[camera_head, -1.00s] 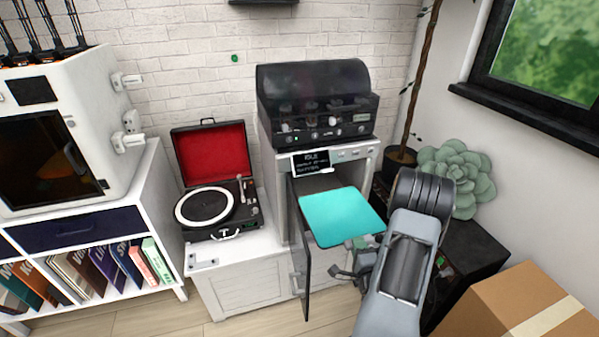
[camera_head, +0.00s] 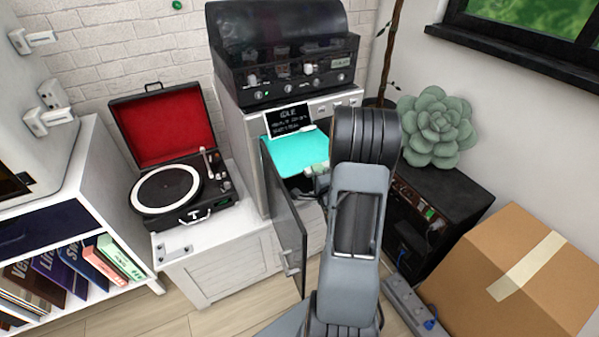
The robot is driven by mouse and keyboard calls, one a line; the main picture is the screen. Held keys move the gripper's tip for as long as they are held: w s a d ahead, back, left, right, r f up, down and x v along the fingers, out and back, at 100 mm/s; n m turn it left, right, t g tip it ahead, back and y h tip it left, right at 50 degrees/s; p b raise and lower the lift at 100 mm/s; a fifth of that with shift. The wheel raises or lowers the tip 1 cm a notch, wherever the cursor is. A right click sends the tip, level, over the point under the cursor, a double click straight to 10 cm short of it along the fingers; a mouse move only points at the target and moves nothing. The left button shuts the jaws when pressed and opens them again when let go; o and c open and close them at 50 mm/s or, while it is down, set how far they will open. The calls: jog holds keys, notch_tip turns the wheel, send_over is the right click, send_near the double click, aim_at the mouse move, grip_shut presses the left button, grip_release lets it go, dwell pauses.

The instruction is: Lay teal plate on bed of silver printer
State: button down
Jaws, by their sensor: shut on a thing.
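The teal plate (camera_head: 298,152) is a flat, thin square at the open front of the silver printer (camera_head: 252,160), just below its small display reading IDLE (camera_head: 288,121). My gripper (camera_head: 312,188) is shut on the plate's near edge and is partly hidden behind my arm. The printer's dark door (camera_head: 285,215) stands open toward me, left of the plate. The printer's bed is hidden by the plate and my arm, so I cannot tell whether the plate touches it.
A black-hooded machine (camera_head: 285,60) sits on top of the printer. A turntable with a red-lined lid (camera_head: 165,185) stands left on a white cabinet (camera_head: 215,255). A black cabinet (camera_head: 450,185) with a succulent (camera_head: 435,125) and a cardboard box (camera_head: 520,280) stand right.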

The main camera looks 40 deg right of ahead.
aim_at(302, 154)
jog(key=x, duration=0.3)
jog(key=a+x, duration=0.1)
jog(key=x, duration=0.3)
jog(key=a+x, duration=0.1)
jog(key=x, duration=0.2)
jog(key=shift+w+d+r, duration=0.1)
jog(key=shift+w+d, duration=0.05)
jog(key=shift+w, duration=0.45)
jog(key=shift+w+f+b, duration=0.25)
jog(key=shift+f+b, duration=0.1)
jog(key=shift+f, duration=0.65)
jog(key=f, duration=0.2)
jog(key=f+b, duration=0.1)
jog(key=f, duration=0.2)
jog(key=shift+w+d, duration=0.1)
jog(key=shift+w, duration=0.1)
jog(key=c, duration=1)
grip_release()
jog(key=shift+s, duration=0.1)
jog(key=v, duration=1.2)
